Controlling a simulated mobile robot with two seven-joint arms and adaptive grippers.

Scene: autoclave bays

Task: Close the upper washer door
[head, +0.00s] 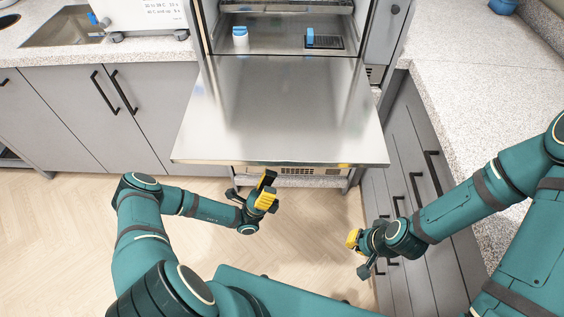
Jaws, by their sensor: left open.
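The washer door (285,110) is a flat steel panel, folded down and lying open towards me. Behind it the washer chamber (275,50) stands open. My left gripper (264,190) has yellow and black fingers.
A white bottle with a blue cap (240,37) and a dark rack with a blue item (323,40) stand inside the chamber. Grey cabinets (90,115) flank on the left. Drawers (415,160) under a speckled counter (480,80) flank on the right. The floor in front is clear.

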